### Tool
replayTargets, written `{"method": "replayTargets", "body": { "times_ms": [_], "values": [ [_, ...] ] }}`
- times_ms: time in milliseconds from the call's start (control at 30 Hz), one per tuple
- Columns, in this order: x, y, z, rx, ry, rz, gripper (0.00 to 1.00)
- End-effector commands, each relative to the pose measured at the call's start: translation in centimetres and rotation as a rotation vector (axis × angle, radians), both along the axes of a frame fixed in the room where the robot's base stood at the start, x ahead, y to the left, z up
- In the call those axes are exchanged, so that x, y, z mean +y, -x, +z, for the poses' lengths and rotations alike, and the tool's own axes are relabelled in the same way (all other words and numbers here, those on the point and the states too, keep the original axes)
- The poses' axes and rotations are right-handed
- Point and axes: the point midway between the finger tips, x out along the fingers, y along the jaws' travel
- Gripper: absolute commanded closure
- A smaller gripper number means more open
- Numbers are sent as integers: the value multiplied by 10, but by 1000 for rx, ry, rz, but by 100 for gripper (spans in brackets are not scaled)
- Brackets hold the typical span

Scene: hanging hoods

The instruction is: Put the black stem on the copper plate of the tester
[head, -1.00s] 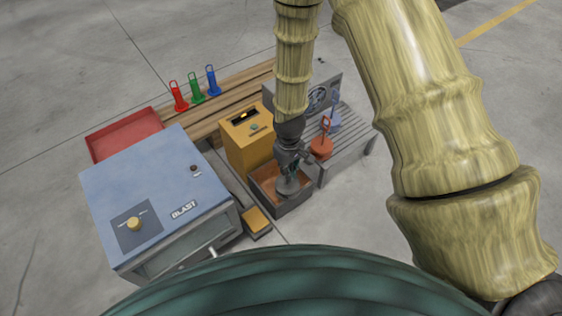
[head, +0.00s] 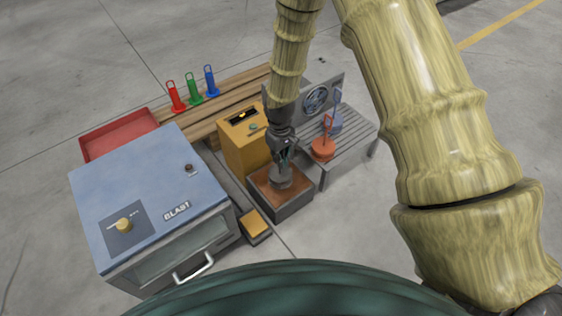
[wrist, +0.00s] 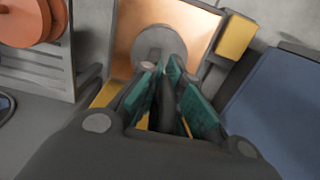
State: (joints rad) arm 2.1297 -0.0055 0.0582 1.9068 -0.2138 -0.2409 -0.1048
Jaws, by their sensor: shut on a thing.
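The black stem (head: 281,180) is a dark grey piece with a round, flat base and a thin upright. My gripper (head: 284,150) is shut on its upright, with the base facing down over the copper plate (head: 264,192) of the tester. I cannot tell whether the base touches the plate. The copper plate lies in a grey open-topped box beside the yellow tester housing (head: 240,150).
A blue BLAST cabinet (head: 150,190) stands left. A red tray (head: 120,134) and red, green and blue stems stand at the back. A yellow pad (head: 254,222) lies in front.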

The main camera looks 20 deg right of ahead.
Motion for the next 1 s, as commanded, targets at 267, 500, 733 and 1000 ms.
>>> {"method": "replayTargets", "body": {
  "times_ms": [267,500,733,1000],
  "values": [
    [0,-1,-1,-1,1,0,100],
    [0,0,-3,-1,0,0,73],
    [0,0,-3,-1,0,0,72],
    [0,-1,11,-2,0,0,72]
  ]
}}
